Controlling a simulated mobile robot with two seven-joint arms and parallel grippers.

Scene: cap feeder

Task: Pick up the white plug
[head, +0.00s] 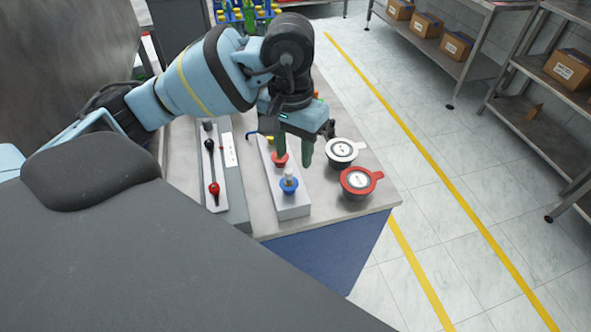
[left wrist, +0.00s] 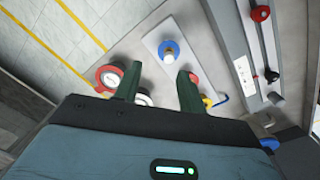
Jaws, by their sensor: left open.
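The white plug (head: 289,177) stands in a blue holder (head: 289,189) at the near end of a pale grey block (head: 291,209). In the left wrist view, the white plug (left wrist: 169,58) shows against the blue holder (left wrist: 167,45), just past my fingertips. My left gripper (head: 293,158) points down over the block with its green fingers apart. In the left wrist view, the gripper (left wrist: 160,77) is open and empty, with the plug a little beyond the gap. A red holder (head: 280,159) is on the same block, partly hidden by a finger. My right gripper is not in view.
A white-rimmed pot (head: 342,151) and a red-rimmed pot (head: 358,181) stand right of the block, near the table edge. A grey rack (head: 228,190) with a red-ended rod (head: 213,187) lies left. Coloured bottles (head: 243,14) stand at the back.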

